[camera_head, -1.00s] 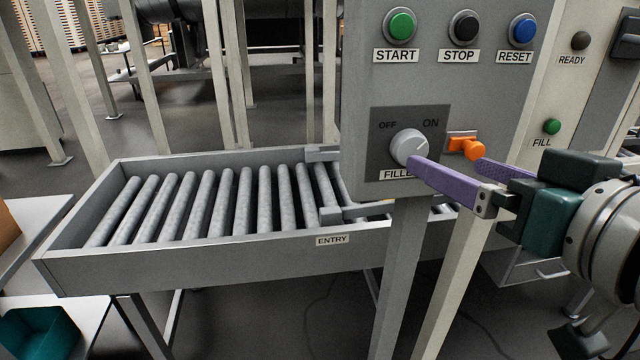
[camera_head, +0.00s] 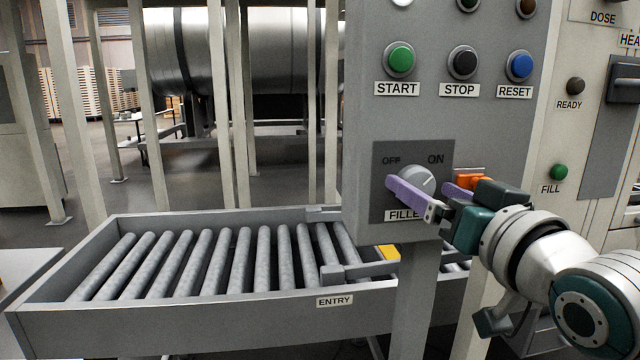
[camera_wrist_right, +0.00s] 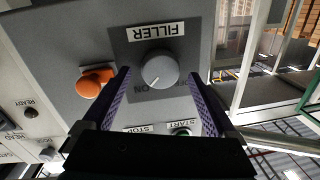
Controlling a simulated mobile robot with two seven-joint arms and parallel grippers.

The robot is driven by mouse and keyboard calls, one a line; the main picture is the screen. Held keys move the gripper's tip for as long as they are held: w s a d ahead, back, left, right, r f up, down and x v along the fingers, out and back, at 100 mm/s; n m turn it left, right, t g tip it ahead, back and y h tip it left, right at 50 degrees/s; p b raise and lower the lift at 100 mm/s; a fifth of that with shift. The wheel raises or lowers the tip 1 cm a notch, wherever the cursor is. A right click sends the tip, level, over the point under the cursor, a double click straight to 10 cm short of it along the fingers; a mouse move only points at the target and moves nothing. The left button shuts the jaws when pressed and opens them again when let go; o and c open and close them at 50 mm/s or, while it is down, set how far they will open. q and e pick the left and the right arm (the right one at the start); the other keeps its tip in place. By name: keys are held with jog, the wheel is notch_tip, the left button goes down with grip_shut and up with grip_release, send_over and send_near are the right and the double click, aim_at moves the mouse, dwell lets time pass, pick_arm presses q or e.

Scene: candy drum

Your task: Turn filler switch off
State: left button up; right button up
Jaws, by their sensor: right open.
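The grey round filler knob (camera_head: 417,178) sits on a dark plate (camera_head: 385,213) with OFF at upper left and ON at upper right. Its white mark points to the upper right, toward ON. In the right wrist view the knob (camera_wrist_right: 160,69) appears upside down, its mark to the lower left. My right gripper (camera_head: 418,186) is open at the knob, with one purple finger on each side. In the right wrist view gaps show between the fingers and the knob, and I cannot tell any contact. My left gripper is out of view.
An orange fitting (camera_head: 470,180) sticks out of the panel just right of the knob, close to a finger. START (camera_head: 401,59), STOP (camera_head: 463,62) and RESET (camera_head: 520,66) buttons are above. A roller conveyor (camera_head: 160,310) stands at lower left.

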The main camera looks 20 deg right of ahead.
jog(key=shift+w, duration=0.4)
jog(key=shift+c, duration=0.4)
jog(key=c, duration=1.3)
